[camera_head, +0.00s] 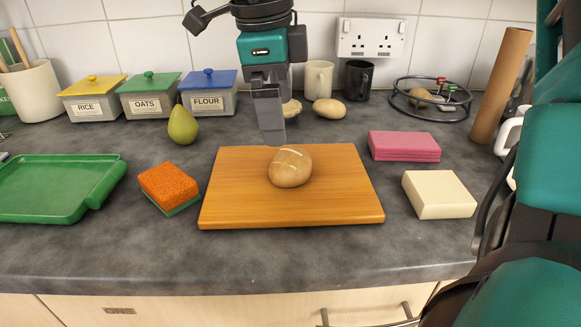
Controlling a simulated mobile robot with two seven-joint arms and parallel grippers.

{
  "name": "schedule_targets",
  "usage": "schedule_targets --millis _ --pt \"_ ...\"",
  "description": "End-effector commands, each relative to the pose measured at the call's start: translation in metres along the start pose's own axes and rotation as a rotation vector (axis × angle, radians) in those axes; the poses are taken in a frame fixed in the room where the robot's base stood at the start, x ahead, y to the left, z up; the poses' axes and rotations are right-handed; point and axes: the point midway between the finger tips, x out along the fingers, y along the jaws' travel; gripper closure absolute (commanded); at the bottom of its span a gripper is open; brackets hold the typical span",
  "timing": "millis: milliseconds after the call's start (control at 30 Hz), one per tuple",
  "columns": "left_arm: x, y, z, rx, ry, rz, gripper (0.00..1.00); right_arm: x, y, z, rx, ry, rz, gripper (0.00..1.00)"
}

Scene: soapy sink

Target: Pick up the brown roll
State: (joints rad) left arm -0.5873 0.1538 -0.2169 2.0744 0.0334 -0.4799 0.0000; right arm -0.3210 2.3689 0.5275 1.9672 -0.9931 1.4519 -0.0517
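A brown bread roll (290,168) with a pale score line lies on the wooden cutting board (345,205). One gripper (274,138) comes down from the top of the view and appears to be my right one. Its fingertips are just above and behind the roll, slightly left of its middle. The fingers are seen nearly edge-on and overlap, so their opening is hidden. No grip on the roll shows. My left gripper is not in view. A brown cardboard tube (501,85) stands tilted at the back right.
An orange sponge (168,186) and green tray (62,188) lie left of the board. A pear (182,126), lidded tins, mugs and a potato-like item (329,108) stand behind. The front counter strip is clear.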

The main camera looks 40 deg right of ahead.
Motion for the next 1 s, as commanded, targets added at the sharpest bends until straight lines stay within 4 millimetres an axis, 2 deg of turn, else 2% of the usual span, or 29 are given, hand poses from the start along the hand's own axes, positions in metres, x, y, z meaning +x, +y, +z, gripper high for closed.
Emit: schedule_targets --millis 33,100,367,633,733,967,1000 --pt "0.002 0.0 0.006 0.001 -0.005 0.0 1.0 0.013 0.001 0.0 -0.002 0.001 0.004 0.0" --pt "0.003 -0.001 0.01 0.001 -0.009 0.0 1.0 0.024 0.001 0.0 -0.001 0.002 0.003 0.0" --pt "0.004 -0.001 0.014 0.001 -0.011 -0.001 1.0 0.044 0.001 -0.002 0.0 0.0 0.002 0.0" --pt "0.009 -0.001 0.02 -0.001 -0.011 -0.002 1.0 0.083 0.004 -0.007 0.0 0.001 0.003 0.0" --pt "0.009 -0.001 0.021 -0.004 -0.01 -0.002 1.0 0.09 0.004 -0.007 0.002 -0.001 0.002 0.0" --pt "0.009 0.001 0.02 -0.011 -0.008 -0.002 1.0 0.09 0.004 -0.007 0.002 -0.002 0.0 0.0" --pt "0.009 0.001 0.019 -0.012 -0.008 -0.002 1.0 0.09 0.004 -0.007 0.001 -0.002 0.001 0.03"
